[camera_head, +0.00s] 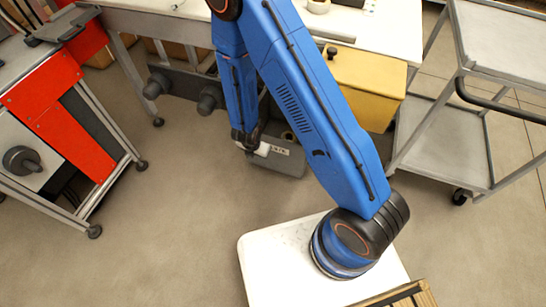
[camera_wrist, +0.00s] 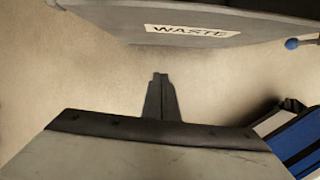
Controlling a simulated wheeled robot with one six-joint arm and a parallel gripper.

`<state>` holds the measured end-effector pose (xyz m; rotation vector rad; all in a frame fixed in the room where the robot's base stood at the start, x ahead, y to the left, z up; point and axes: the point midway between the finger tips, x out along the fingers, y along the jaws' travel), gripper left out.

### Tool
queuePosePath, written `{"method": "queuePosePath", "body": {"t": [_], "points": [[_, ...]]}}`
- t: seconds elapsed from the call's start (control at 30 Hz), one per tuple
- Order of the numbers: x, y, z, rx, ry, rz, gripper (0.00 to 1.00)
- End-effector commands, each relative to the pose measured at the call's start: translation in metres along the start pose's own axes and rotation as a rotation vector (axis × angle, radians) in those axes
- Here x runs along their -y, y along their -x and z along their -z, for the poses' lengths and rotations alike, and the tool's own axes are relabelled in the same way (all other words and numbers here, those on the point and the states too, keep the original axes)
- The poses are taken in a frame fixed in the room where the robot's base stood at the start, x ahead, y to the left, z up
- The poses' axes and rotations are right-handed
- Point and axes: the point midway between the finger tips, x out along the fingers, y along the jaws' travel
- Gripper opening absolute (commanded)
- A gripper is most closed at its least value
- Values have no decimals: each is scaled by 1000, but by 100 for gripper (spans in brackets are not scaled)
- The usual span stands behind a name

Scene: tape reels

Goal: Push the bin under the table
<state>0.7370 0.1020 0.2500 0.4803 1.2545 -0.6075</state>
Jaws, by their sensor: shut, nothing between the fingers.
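The bin (camera_head: 290,167) is a grey box with a white label, standing on the floor in front of the table. My arm hides part of it in the head view. In the wrist view the bin (camera_wrist: 110,18) fills the top, with its label reading WASTE facing me. The table (camera_head: 385,35) has a white top and stands behind the bin. My gripper (camera_head: 247,142) is low, at the near left side of the bin. In the wrist view my gripper (camera_wrist: 160,76) is shut and empty, pointing at the bin's labelled face. I cannot tell whether it touches.
A yellow box (camera_head: 365,85) stands right of the bin at the table. A grey cart (camera_head: 445,140) is at the right. A red-panelled bench (camera_head: 60,115) on casters is at the left. The floor (camera_head: 180,190) between is clear.

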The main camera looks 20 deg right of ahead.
Motion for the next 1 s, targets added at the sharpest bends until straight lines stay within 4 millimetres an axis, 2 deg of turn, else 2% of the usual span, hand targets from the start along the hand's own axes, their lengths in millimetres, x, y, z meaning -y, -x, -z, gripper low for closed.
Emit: {"method": "queuePosePath", "body": {"t": [0.27,0.93,1.0], "points": [[2,-17,5,-9,20,6,0],[2,-106,6,-8,17,5,0],[1,-107,-6,-7,13,3,0]]}}
